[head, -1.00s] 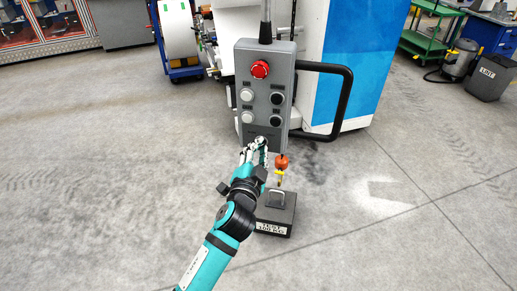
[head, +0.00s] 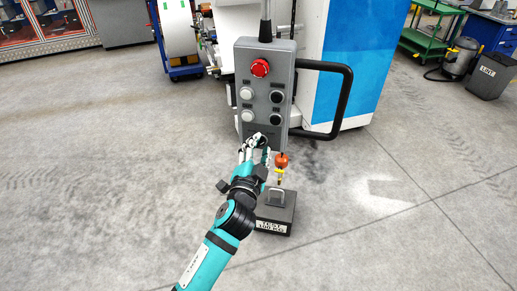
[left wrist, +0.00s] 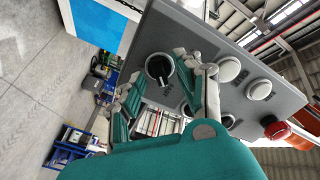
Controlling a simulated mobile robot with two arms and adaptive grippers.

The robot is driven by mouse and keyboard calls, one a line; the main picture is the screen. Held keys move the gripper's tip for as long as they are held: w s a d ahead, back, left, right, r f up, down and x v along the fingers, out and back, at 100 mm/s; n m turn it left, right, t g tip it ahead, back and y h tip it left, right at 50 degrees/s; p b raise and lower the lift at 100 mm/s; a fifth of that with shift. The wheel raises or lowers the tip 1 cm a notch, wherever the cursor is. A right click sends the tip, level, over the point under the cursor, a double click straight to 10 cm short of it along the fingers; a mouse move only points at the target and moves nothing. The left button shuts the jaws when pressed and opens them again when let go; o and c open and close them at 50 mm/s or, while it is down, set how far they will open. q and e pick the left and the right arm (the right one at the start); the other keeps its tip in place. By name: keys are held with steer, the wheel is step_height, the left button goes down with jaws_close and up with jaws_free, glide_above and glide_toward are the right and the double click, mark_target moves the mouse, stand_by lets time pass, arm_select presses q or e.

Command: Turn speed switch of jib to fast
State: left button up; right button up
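The grey control pendant (head: 277,75) hangs upright in the middle of the head view. Its speed switch, a black rotary knob (left wrist: 159,68) with a light pointer mark, sits at the pendant's lower end; in the head view it is mostly hidden by my fingers. My left gripper (head: 255,146) is at this lower end. In the left wrist view the left gripper (left wrist: 172,75) is open, with one finger on each side of the knob. I cannot tell whether the fingers touch it. My right gripper is in neither view.
The pendant also carries a red emergency button (head: 260,69), white buttons (head: 246,94) and black buttons (head: 277,97). A black handle (head: 346,95) loops off its right side. An orange hook (head: 281,160) hangs over a dark test weight (head: 275,214).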

arm_select(q)
steer(key=shift+s, duration=0.1)
steer(key=shift+s+f, duration=0.1)
steer(key=shift+s, duration=0.2)
steer(key=v, duration=1.1)
steer(key=shift+s+a, duration=0.1)
